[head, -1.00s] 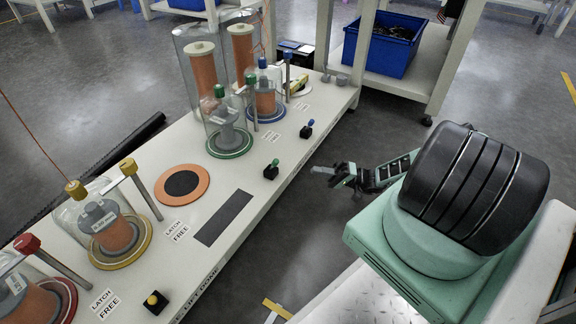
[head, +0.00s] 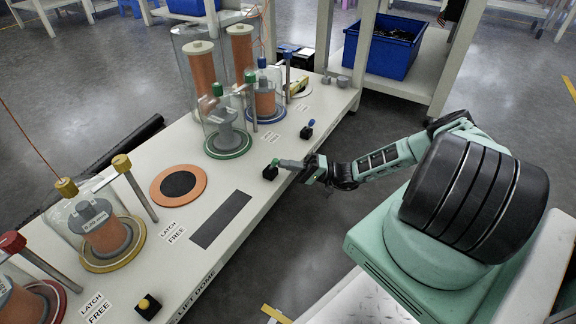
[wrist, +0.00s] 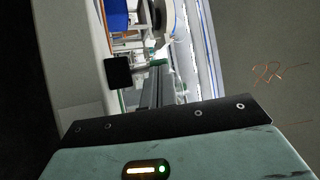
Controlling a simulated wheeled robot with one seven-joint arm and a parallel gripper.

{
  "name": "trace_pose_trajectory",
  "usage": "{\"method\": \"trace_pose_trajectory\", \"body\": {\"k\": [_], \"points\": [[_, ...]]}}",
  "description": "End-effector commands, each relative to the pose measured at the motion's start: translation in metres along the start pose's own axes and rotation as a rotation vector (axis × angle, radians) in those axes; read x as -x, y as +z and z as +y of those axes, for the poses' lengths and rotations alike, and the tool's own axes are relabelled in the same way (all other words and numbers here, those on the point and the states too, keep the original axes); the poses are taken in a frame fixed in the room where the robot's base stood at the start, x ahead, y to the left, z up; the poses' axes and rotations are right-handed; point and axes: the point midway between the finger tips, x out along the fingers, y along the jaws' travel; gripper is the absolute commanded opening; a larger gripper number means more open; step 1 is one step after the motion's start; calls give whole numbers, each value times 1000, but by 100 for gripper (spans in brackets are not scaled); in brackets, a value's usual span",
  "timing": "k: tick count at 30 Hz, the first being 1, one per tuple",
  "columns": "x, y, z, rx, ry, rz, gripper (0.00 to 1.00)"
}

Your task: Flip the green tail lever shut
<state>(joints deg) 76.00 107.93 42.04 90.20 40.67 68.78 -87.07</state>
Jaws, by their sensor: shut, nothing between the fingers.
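The green tail lever (head: 275,162) is a small green-tipped lever on a black block (head: 269,173) at the bench's front edge. In the wrist view, the block (wrist: 118,72) is left of the fingers and a green piece (wrist: 157,63), apparently the lever, lies by their tips. My gripper (head: 283,163) is shut and empty, its tip right beside the lever. I cannot tell whether they touch. The fingertips partly hide the lever's lower part. The green-ringed glass dome (head: 229,145) stands behind it on the bench.
A blue-tipped lever (head: 309,127) is farther along the same edge and a yellow one (head: 148,304) nearer. Other domes stand along the bench, with an orange disc (head: 180,185) and a dark strip (head: 221,219) between.

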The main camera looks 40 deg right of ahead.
Motion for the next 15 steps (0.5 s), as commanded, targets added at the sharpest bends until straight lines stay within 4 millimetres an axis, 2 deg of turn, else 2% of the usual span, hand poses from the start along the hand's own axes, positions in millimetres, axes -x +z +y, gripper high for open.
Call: {"method": "trace_pose_trajectory", "body": {"k": [15], "points": [[-3,-2,-4,-36,53,0,0]]}}
